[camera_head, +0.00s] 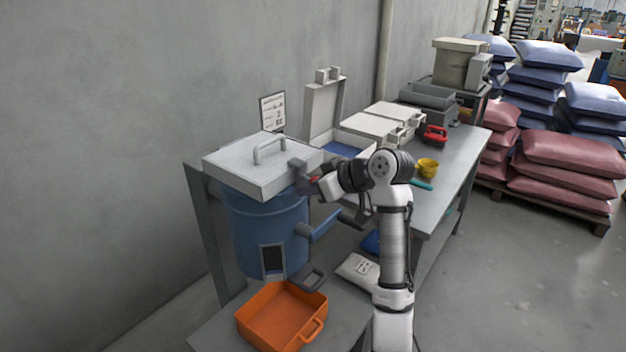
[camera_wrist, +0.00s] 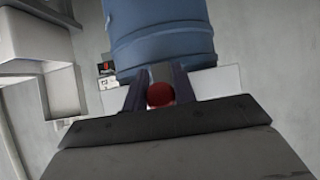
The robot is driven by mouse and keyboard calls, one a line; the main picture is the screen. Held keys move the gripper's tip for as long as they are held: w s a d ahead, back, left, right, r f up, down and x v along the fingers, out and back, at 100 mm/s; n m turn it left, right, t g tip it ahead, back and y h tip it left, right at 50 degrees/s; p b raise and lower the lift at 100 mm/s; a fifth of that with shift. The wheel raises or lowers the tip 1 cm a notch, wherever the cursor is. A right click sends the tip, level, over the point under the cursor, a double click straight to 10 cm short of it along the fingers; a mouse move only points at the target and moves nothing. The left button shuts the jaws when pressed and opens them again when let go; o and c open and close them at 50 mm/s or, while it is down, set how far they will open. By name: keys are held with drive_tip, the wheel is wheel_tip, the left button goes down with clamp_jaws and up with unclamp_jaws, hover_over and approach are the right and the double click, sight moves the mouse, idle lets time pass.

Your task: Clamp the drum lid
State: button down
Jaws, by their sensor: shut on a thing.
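The blue drum (camera_head: 268,235) stands on the table at the left, and its side also shows in the wrist view (camera_wrist: 160,30). The pale square drum lid (camera_head: 250,165) lies on top of it, with a bar handle (camera_head: 270,150). A grey clamp part (camera_head: 298,166) is at the lid's right edge. My gripper (camera_head: 314,184) is beside that edge. In the wrist view my gripper (camera_wrist: 160,88) is shut on a red round knob (camera_wrist: 160,95) with a grey piece behind it. The fingers partly hide the knob, and the clamp's exact position is unclear.
An orange tray (camera_head: 283,315) sits in front of the drum. A blue spout or handle (camera_head: 322,226) sticks out from the drum's right side. An open pale case (camera_head: 324,108), a yellow cup (camera_head: 428,167) and a red item (camera_head: 435,134) are farther back on the table.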

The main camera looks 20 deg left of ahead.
drive_tip(key=shift+w+r+h+p, duration=0.1)
drive_tip(key=shift+r+h+p, duration=0.2)
drive_tip(key=shift+h+p, duration=0.2)
drive_tip(key=shift+a+f, duration=0.1)
drive_tip(key=c, duration=1.2)
unclamp_jaws()
drive_tip(key=shift+o, duration=0.2)
drive_tip(key=b+v, duration=0.3)
drive_tip(key=v, duration=1)
drive_tip(key=shift+r, duration=0.45)
drive_tip(key=shift+w, duration=0.1)
